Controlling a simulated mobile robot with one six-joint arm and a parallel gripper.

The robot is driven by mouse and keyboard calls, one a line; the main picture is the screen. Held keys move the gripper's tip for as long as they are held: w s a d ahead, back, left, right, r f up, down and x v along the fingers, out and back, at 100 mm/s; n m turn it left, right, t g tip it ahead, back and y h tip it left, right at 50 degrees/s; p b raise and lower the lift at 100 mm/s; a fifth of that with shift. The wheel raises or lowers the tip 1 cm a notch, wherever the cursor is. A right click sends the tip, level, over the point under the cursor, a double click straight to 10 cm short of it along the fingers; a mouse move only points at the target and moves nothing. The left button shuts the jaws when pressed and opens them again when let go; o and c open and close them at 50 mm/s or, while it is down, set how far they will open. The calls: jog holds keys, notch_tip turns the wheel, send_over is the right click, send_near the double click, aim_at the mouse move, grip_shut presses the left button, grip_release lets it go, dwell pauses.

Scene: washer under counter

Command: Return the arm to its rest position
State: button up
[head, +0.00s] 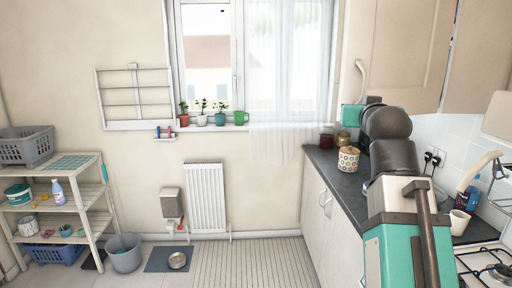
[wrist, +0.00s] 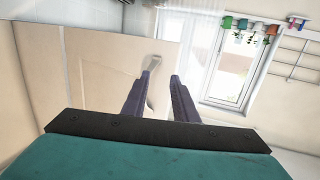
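My arm (head: 398,185) rises on the right of the head view, in front of the counter and below the wall cabinet. Its teal wrist part (head: 352,117) points toward the window wall; the fingers are hidden there. In the wrist view my gripper (wrist: 163,73) shows two dark fingers with a clear gap between them and nothing held. The wrist picture is upside down. The pale cabinet door (wrist: 105,65) and its handle (wrist: 152,61) lie beyond the fingers; I cannot tell how far. No marker of a rest position shows.
The wall cabinet (head: 395,45) hangs close above my arm. The counter (head: 335,178) below holds a spotted canister (head: 348,159), a mug (head: 459,222) and a hob (head: 490,270). Potted plants (head: 201,117) stand on the windowsill. The floor mat (head: 255,265) area is clear.

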jog(key=w+a+f+g+y, duration=0.1)
jog(key=w+f+g, duration=0.25)
jog(key=f, duration=1.25)
jog(key=w+a+f+g+y, duration=0.15)
jog(key=w+f, duration=0.35)
jog(key=f, duration=1.1)
jog(key=s+a+f+n+g, duration=0.1)
jog(key=s+a+f+g, duration=0.15)
jog(key=f, duration=1.15)
jog(key=s+a+f+g, duration=0.2)
jog(key=s+f+g, duration=0.1)
jog(key=f, duration=1.2)
jog(key=s+a+f+g, duration=0.1)
jog(key=s+f+g, duration=0.2)
jog(key=s+f, duration=0.75)
jog(key=s+a+f+g, duration=0.2)
jog(key=s+f, duration=0.5)
jog(key=f, duration=0.6)
jog(key=s+f+g, duration=0.3)
jog(key=s+f, duration=0.2)
jog(key=s, duration=0.7)
jog(key=s+a+f+n+g+y, duration=0.1)
jog(key=s+f+g, duration=0.3)
jog(key=s, duration=0.9)
jog(key=shift+s+a+f, duration=0.15)
jog(key=shift+a+f, duration=0.15)
jog(key=shift+f, duration=0.45)
